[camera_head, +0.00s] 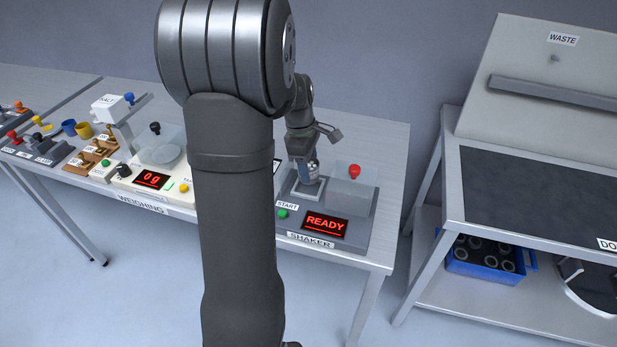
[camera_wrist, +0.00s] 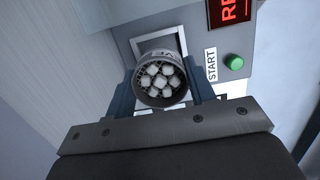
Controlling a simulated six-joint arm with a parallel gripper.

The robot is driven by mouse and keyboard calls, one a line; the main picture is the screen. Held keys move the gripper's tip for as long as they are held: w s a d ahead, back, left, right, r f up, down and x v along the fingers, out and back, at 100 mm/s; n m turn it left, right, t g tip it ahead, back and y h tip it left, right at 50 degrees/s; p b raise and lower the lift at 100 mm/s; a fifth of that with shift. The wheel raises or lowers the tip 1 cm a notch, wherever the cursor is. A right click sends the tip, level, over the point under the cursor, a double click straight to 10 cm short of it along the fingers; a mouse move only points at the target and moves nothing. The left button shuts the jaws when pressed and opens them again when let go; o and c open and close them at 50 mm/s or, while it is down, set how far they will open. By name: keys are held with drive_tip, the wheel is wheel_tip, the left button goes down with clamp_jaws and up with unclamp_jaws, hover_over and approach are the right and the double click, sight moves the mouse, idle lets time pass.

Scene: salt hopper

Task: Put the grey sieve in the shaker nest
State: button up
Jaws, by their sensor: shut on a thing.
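In the wrist view my gripper (camera_wrist: 165,90) is shut on the grey sieve (camera_wrist: 150,59), a round cup with several white lumps inside. The square frame of the shaker nest (camera_wrist: 176,40) shows right behind the sieve. In the head view my gripper (camera_head: 309,176) is low over the shaker nest (camera_head: 297,188), and the sieve is mostly hidden there. I cannot tell whether the sieve touches the bottom of the nest.
The shaker has a clear cover with a red knob (camera_head: 354,171), a green START button (camera_head: 282,213) and a display (camera_head: 325,223) reading READY. The weighing station (camera_head: 150,180) stands to the left. A waste bench (camera_head: 540,190) stands to the right across a gap.

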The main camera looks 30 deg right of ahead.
drive_tip(key=shift+f, duration=2.05)
drive_tip(key=o, duration=1)
drive_tip(key=shift+f, duration=0.1)
drive_tip(key=r, duration=0.4)
drive_tip(key=w+a+r, duration=0.1)
drive_tip(key=r, duration=0.7)
drive_tip(key=shift+w+a+r, duration=0.1)
drive_tip(key=shift+w+a, duration=0.05)
drive_tip(key=f, duration=0.4)
drive_tip(key=s+d+f, duration=0.1)
drive_tip(key=f, duration=0.7)
drive_tip(key=shift+s+d+f, duration=0.1)
drive_tip(key=shift+s+d, duration=0.05)
drive_tip(key=shift+r, duration=1.85)
